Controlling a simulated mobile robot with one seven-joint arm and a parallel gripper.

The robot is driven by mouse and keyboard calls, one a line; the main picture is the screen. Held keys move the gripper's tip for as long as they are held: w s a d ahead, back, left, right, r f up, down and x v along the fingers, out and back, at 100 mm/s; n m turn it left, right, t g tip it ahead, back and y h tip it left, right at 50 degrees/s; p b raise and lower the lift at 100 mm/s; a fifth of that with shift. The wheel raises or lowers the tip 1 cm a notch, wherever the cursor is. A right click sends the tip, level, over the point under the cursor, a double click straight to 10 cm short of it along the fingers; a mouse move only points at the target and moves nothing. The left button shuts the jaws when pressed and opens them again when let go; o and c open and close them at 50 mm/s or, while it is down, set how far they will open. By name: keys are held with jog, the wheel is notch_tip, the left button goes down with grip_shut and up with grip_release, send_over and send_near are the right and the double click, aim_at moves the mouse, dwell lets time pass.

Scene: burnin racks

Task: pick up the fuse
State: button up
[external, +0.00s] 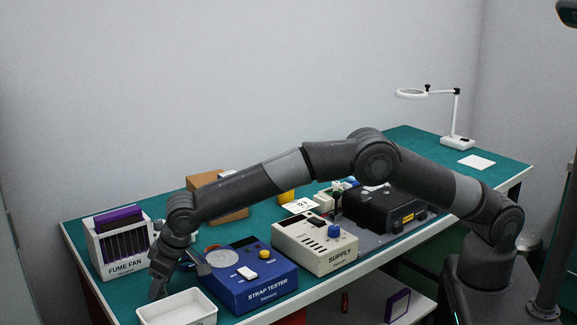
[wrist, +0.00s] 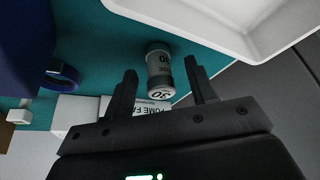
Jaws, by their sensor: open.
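The fuse (wrist: 159,72) is a small cylinder with a clear or grey body and a dark printed band, lying on the green bench mat in the wrist view. My gripper (wrist: 160,82) is open, with one dark finger on each side of the fuse. I cannot tell whether either finger touches it. In the external view my gripper (external: 158,290) points down at the bench between the fume fan box and the white tray. The fuse is hidden there.
A white tray (external: 178,309) stands close by at the front edge. The blue strap tester (external: 262,291) is just right of my gripper, and the fume fan (external: 122,262) is to its left. The supply box (external: 318,252) and a lamp (external: 457,142) stand farther right.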

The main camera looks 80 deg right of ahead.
jog(key=shift+x, duration=0.85)
jog(key=c, duration=1.1)
